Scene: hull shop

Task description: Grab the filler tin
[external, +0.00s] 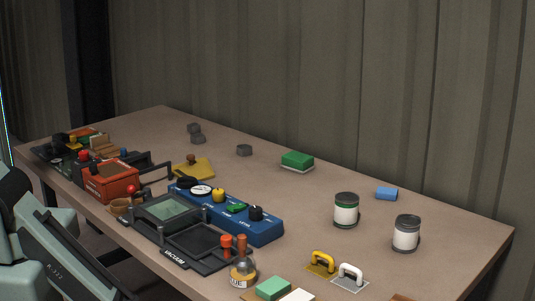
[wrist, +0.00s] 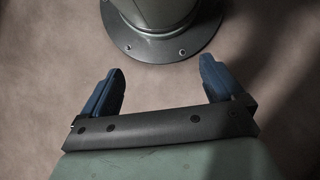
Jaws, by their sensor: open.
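Two tins with white labels stand upright on the right part of the bench in the external view. No tin shows in the wrist view.
A blue block (external: 387,193) lies behind the tins. Yellow (external: 321,263) and white (external: 350,277) handled tools lie in front. The bench between the green block (external: 297,160) and tins is clear.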

